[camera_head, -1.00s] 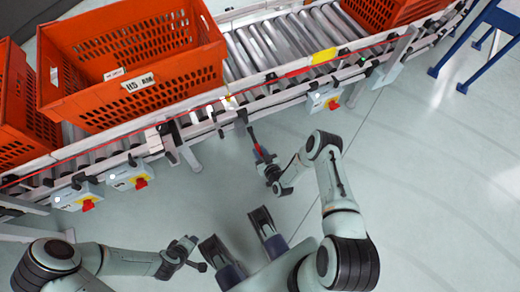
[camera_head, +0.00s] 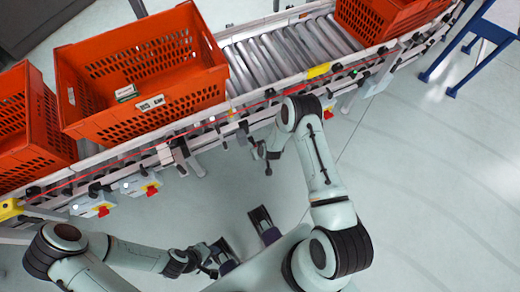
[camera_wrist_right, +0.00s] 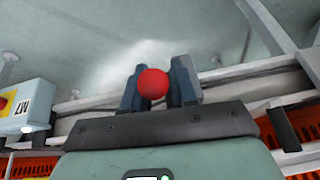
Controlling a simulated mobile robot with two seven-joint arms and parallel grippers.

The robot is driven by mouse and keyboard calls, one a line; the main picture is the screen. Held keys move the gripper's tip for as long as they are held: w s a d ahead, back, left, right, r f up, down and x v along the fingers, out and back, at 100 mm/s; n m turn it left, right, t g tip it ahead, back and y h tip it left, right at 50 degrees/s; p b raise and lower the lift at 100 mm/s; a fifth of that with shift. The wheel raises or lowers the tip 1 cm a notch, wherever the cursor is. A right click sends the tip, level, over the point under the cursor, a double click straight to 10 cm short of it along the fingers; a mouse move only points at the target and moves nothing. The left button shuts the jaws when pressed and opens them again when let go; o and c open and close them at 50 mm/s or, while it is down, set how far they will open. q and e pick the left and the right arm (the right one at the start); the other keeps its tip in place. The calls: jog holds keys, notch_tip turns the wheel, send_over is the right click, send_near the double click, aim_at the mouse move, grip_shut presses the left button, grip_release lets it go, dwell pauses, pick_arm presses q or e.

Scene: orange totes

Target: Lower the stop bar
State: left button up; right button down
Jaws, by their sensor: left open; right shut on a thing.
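In the right wrist view a round red knob (camera_wrist_right: 153,84) sits between the two blue-grey fingers of my right gripper (camera_wrist_right: 163,78), which is shut on it. What the knob is fixed to is hidden, so I cannot tell how the stop bar stands. In the head view my right gripper (camera_head: 260,152) is at the near side of the conveyor (camera_head: 268,62), small and partly covered by its own arm. My left gripper (camera_head: 209,265) is open and empty, low over the floor, well away from the conveyor.
Orange totes (camera_head: 150,112) stand on the rollers at left and upper right. Switch boxes with red knobs (camera_head: 93,206) hang along the near rail. A yellow label (camera_head: 318,70) is on that rail. A blue-legged stand (camera_head: 470,45) is at the upper right. The floor in front is mostly clear.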

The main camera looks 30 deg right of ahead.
jog(key=shift+w+r+g, duration=0.15)
jog(key=shift+r+g, duration=0.25)
jog(key=shift+g, duration=0.2)
jog(key=shift+d, duration=0.1)
jog(key=c, duration=1)
grip_release()
jog(key=shift+r, duration=0.1)
jog(key=shift+o, duration=0.2)
jog(key=shift+w, duration=0.1)
jog(key=p+v, duration=0.2)
jog(key=v, duration=1.1)
jog(key=shift+r, duration=0.2)
